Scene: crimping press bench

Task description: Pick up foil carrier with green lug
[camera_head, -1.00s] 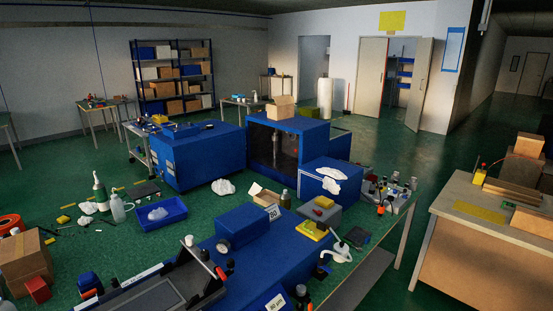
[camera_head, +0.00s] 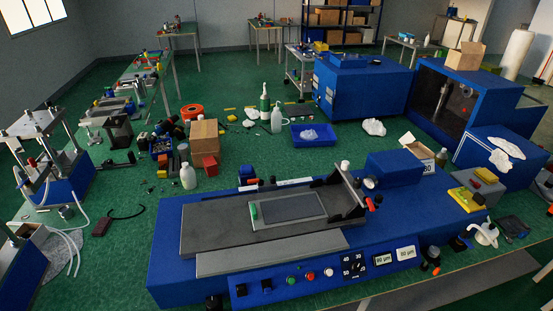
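The foil carrier (camera_head: 291,209) is a thin, light grey-framed plate with a dark rectangular middle. It lies flat on the grey bed (camera_head: 200,237) of the blue machine (camera_head: 172,268). Its green lug (camera_head: 254,211) is on its left edge. A dark clamp-like frame stands by the carrier's right end. Neither of my grippers shows in the head view.
A cardboard box (camera_head: 204,134), a red block (camera_head: 210,163) and a white bottle (camera_head: 188,176) stand behind the machine on the left. A press (camera_head: 62,183) stands at far left. A blue tray (camera_head: 313,136) lies behind. Control knobs line the machine's front.

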